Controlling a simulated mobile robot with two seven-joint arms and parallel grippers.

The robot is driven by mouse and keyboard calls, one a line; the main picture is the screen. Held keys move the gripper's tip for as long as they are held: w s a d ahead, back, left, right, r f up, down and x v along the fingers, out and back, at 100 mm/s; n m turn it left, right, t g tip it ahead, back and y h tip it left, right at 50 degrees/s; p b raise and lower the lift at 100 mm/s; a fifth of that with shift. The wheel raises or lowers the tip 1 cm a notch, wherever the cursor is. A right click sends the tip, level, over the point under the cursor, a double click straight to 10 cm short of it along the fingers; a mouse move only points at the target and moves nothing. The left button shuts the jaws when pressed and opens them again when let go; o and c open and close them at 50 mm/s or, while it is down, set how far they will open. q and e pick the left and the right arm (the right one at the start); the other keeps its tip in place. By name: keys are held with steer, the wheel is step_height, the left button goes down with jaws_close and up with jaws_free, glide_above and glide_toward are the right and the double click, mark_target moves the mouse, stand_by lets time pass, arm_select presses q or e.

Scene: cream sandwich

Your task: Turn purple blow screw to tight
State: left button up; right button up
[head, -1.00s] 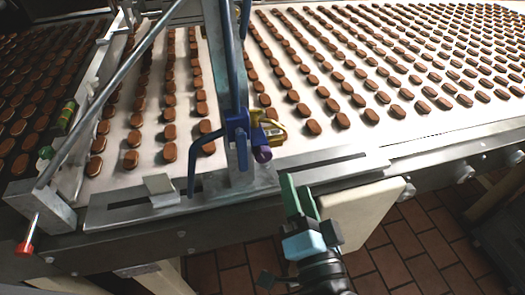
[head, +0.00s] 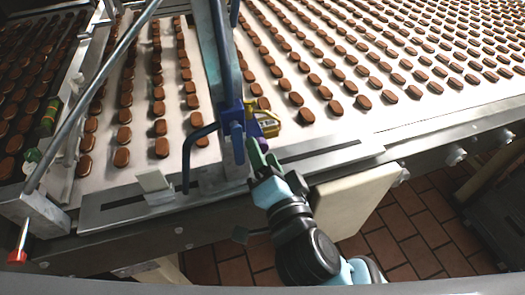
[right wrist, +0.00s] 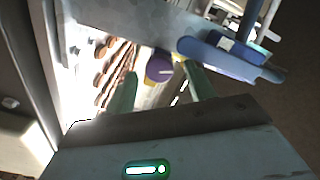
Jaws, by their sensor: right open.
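In the right wrist view the round purple screw end (right wrist: 158,68) shows between the two spread fingers of the right gripper (right wrist: 161,76), with gaps on both sides. I cannot tell whether a finger touches it. My left gripper is not in view.
A yellow piece (head: 268,124) sits beside the clamp. A blue lever (head: 187,160) hangs left of the bracket. A metal rail (head: 325,157) runs along the conveyor edge. Chocolate-brown biscuits in rows cover the white belt (head: 345,128). A red-tipped rod (head: 18,255) is at the lower left.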

steer(key=shift+w+a, duration=0.2)
steer(key=shift+w, duration=0.5)
steer(key=c, duration=1)
steer(key=shift+r+m+p, duration=0.25)
steer(key=shift+m+p, duration=0.65)
steer(key=shift+p, duration=0.1)
steer(key=shift+m, duration=0.4)
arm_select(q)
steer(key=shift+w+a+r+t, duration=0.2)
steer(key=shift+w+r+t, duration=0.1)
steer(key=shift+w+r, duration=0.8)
arm_select(e)
steer(key=shift+f+m, duration=0.2)
steer(key=shift+m, duration=4.3)
steer(key=shift+f+m, duration=0.15)
steer(key=shift+m, duration=4.35)
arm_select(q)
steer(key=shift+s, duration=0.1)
